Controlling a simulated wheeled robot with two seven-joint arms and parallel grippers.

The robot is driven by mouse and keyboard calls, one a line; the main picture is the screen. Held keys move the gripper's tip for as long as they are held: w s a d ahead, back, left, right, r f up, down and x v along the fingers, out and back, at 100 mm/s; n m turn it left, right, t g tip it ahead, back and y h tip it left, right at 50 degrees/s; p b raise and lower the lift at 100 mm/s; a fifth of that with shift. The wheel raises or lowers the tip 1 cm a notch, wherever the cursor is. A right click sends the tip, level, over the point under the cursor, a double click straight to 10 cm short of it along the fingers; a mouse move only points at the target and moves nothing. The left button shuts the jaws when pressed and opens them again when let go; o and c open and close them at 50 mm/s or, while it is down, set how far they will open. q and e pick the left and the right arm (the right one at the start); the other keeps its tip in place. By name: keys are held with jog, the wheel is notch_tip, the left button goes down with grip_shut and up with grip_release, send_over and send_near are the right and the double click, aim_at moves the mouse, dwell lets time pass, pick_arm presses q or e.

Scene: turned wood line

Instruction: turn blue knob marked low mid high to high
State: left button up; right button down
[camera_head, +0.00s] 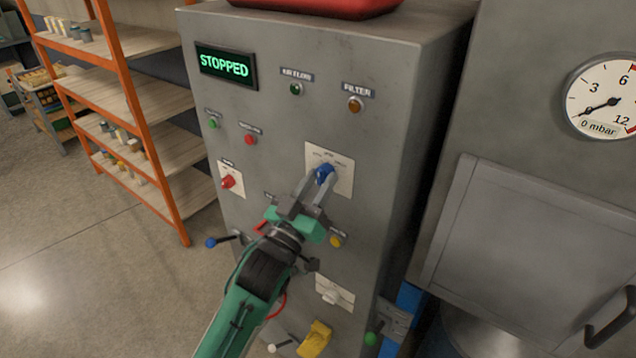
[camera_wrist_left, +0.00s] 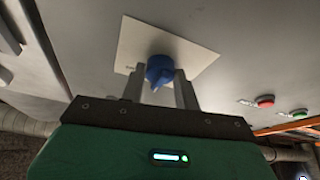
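The blue knob (camera_head: 324,173) sits on a white label plate (camera_head: 343,178) on the front of the grey cabinet. The plate's lettering is too small to read, and I cannot tell which mark the knob points at. My left gripper (camera_head: 319,184) reaches up to the knob from below, with one finger on each side of it. In the left wrist view the blue knob (camera_wrist_left: 160,71) shows between the two fingertips (camera_wrist_left: 160,80) of my left gripper. I cannot tell whether the fingers press on it. My right gripper is not in view.
The cabinet also carries a red knob (camera_head: 228,182), a red button (camera_head: 250,140), a yellow button (camera_head: 336,241), a blue-tipped lever (camera_head: 211,242) and a white knob (camera_head: 331,296). Its display (camera_head: 226,66) reads STOPPED. An orange shelf rack (camera_head: 128,95) stands left; a gauge (camera_head: 603,100) is at right.

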pick_arm(q)
jog(key=shift+m, duration=0.5)
jog(key=shift+w+a+m+g+h+p, duration=0.15)
jog(key=shift+m+g+h, duration=0.6)
jog(key=shift+m, duration=1.25)
jog(key=shift+a+m+g+h+p, duration=0.1)
jog(key=shift+m+g+h+p, duration=0.2)
jog(key=shift+m+g+h, duration=1.1)
jog(key=shift+w+a+m+g+h+p, duration=0.1)
jog(key=shift+m+g+h+p, duration=0.1)
jog(key=shift+m, duration=2.4)
jog(key=o, duration=1)
jog(key=shift+d, duration=0.1)
